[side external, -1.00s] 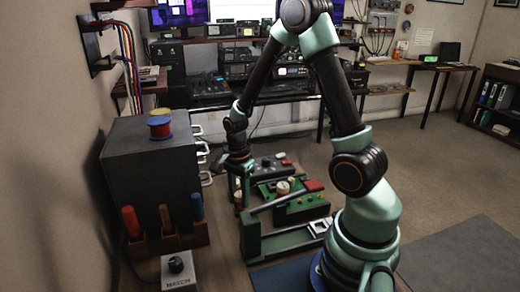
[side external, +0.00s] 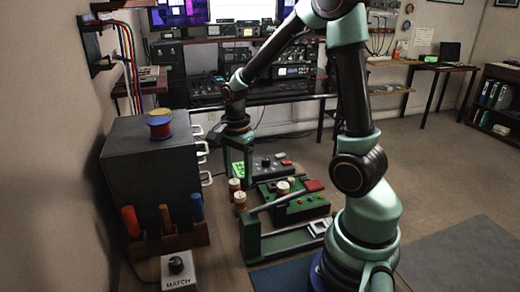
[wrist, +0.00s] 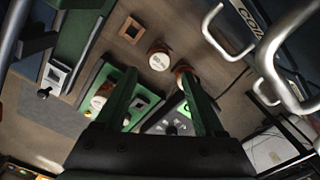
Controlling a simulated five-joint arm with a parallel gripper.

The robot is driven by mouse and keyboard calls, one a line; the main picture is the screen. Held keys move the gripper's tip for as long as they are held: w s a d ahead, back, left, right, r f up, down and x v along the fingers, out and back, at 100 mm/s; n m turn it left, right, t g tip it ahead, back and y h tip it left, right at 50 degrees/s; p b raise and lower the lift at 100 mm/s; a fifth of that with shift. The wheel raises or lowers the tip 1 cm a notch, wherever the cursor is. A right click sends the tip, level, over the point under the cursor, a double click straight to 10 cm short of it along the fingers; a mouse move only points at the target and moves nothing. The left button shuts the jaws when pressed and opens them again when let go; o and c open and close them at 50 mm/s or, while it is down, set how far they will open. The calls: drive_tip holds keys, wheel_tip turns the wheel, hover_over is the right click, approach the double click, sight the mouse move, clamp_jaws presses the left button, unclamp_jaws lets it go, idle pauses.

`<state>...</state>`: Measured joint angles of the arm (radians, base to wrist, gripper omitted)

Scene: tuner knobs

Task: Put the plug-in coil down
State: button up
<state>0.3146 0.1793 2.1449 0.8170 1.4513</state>
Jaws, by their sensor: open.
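A coil with a pale top (side external: 234,184) stands upright on the table, left of the green board (side external: 298,207). A second coil (side external: 240,200) stands close in front of it. Both also show in the wrist view, one with a pale labelled top (wrist: 159,58) and one reddish-brown (wrist: 184,70) by the right fingertip. A third pale coil (side external: 282,187) sits on the green board. My gripper (side external: 238,173) is open and empty above the table beside the coils. Its fingers (wrist: 158,78) are spread in the wrist view. The exact height over the coils is hard to tell.
A grey cabinet with white handles (side external: 204,163) stands to the left, with spools (side external: 159,125) on top. A tool rack (side external: 170,242) and the MATCH knob box (side external: 178,270) are at the front left. A control box with knobs (side external: 268,167) lies behind the green board.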

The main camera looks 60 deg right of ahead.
sight(239, 196)
drive_tip(key=s+a+r+n+t, duration=0.2)
drive_tip(key=a+r+n, duration=0.3)
drive_tip(key=n, duration=0.5)
drive_tip(key=s+a+r+n+t, duration=0.2)
drive_tip(key=a+r+n, duration=0.3)
drive_tip(key=r+n, duration=0.4)
drive_tip(key=shift+s+a+n+t, duration=0.2)
drive_tip(key=shift+a+n+t, duration=0.15)
drive_tip(key=shift+n+t, duration=0.35)
